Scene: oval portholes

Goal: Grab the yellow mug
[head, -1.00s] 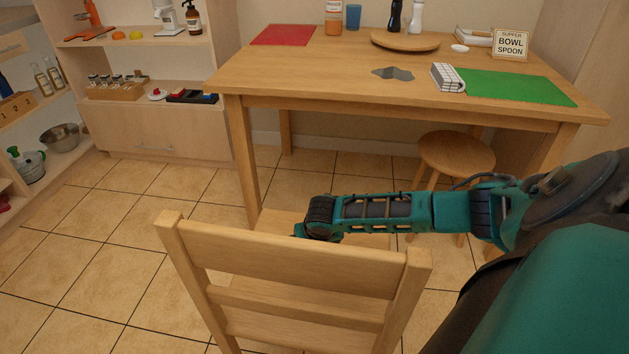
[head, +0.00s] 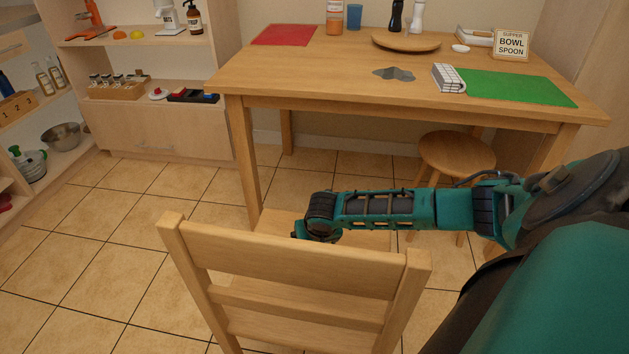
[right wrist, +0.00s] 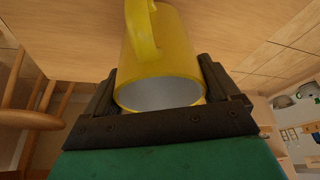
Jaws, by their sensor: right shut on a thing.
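The yellow mug (right wrist: 172,48) sits between the two dark fingers of my right gripper (right wrist: 158,82) in the right wrist view. The fingers are closed on its sides. Its open grey-white mouth faces the camera and its handle shows at the upper left. In the head view my right arm reaches in from the right, and its wrist end (head: 318,218) is low behind the wooden chair's back. The chair back hides the fingers and the mug there. My left gripper is in neither view.
The wooden chair (head: 290,262) stands in front, close to my right arm. A stool (head: 456,152) is under the table. Floor at left is clear.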

